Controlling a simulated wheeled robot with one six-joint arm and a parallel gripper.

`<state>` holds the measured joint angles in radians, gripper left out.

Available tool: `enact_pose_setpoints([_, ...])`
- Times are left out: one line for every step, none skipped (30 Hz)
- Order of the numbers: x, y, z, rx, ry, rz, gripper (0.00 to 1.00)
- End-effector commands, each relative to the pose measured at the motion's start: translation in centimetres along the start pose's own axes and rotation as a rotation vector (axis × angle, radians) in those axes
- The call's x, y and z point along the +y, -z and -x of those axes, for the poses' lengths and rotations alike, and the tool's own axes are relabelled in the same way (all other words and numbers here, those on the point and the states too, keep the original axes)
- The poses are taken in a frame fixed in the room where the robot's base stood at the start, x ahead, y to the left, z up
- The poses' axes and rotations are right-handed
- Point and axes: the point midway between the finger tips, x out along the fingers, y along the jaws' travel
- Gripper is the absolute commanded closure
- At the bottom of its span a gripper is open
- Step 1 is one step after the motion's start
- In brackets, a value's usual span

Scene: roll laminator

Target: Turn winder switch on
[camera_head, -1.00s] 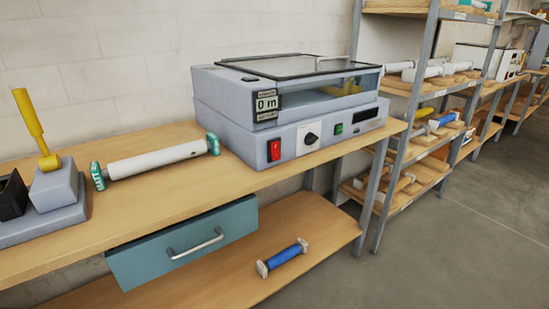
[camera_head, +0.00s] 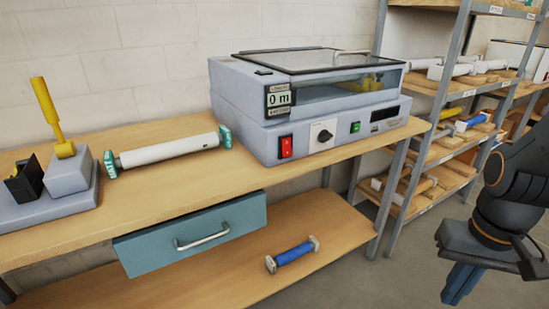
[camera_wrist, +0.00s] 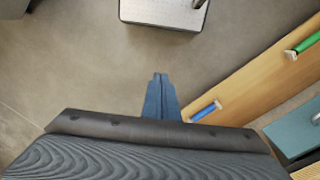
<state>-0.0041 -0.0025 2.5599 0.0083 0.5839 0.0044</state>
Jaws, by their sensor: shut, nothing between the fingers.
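The grey laminator (camera_head: 240,115) stands on the wooden workbench. Its front panel carries a red rocker switch (camera_head: 286,147), a black rotary knob (camera_head: 324,135) on a white plate, and a green button (camera_head: 355,127). I cannot tell which of these is the winder switch. A small display on it reads 0 m. My gripper (camera_head: 455,285) is at the lower right in the head view, low and well to the right of the laminator. In the wrist view its blue fingers (camera_wrist: 160,80) are together and empty, pointing over the floor.
A white roll with green ends (camera_head: 168,152) lies left of the laminator. A grey stand with a yellow lever (camera_head: 47,110) is further left. A teal drawer (camera_head: 190,232) protrudes below the bench top. A blue roll (camera_head: 293,254) lies on the lower shelf. Metal shelving (camera_head: 455,50) stands right.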

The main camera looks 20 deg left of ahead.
Motion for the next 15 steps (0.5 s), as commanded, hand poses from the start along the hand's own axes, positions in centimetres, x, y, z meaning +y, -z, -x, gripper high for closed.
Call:
enact_pose_setpoints([0.0,0.0,0.0,0.000,0.000,0.000,1.00])
enact_pose_setpoints([0.0,0.0,0.0,0.000,0.000,0.000,1.00])
enact_pose_setpoints([0.0,0.0,0.0,0.000,0.000,0.000,1.00])
enact_pose_setpoints([0.0,0.0,0.0,0.000,0.000,0.000,1.00])
enact_pose_setpoints([0.0,0.0,0.0,0.000,0.000,0.000,1.00])
enact_pose_setpoints([0.0,0.0,0.0,0.000,0.000,0.000,1.00])
enact_pose_setpoints([0.0,0.0,0.0,0.000,0.000,0.000,1.00])
enact_pose_setpoints([0.0,0.0,0.0,0.001,0.000,0.001,1.00])
enact_pose_setpoints([0.0,0.1,0.0,0.005,-0.001,0.009,1.00])
enact_pose_setpoints([0.0,0.3,0.0,0.011,-0.003,0.021,1.00])
enact_pose_setpoints([0.0,0.7,-0.1,0.022,-0.006,0.039,1.00])
enact_pose_setpoints([0.0,1.3,-0.2,0.042,-0.011,0.073,1.00])
enact_pose_setpoints([-0.1,1.9,-0.3,0.061,-0.016,0.108,1.00])
enact_pose_setpoints([-0.1,2.7,-0.4,0.086,-0.023,0.153,1.00])
enact_pose_setpoints([-0.3,3.9,-0.5,0.126,-0.034,0.224,1.00])
